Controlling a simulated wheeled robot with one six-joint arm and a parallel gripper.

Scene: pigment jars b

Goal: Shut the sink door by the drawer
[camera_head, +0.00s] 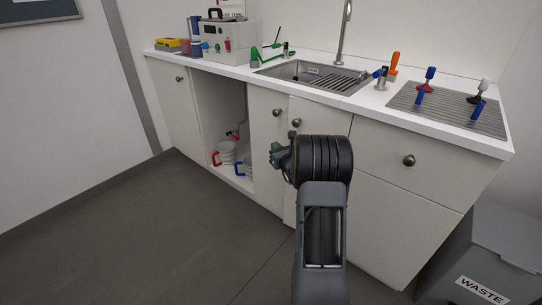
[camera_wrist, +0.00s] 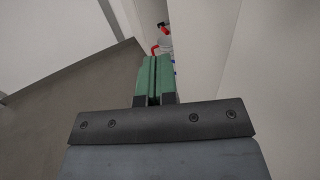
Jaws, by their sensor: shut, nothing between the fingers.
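The sink door by the drawer (camera_head: 318,118) is a pale panel with a round dark knob (camera_head: 297,122) near its left edge. It appears to stand slightly ajar, its left edge a little proud of the neighbouring door (camera_head: 265,150). My gripper (camera_head: 276,155) is shut and empty, in front of the doors near that left edge and below the knob. My wrist hides much of the door's lower part. In the wrist view my green fingers (camera_wrist: 154,75) are together, beside a pale panel on the right; contact cannot be told. The drawer (camera_head: 390,145) looks shut.
The counter (camera_head: 380,110) carries a sink (camera_head: 315,76), tools and a grey instrument box (camera_head: 228,40). A waste bin (camera_head: 490,250) stands at the right. The floor (camera_head: 150,230) at left is clear.

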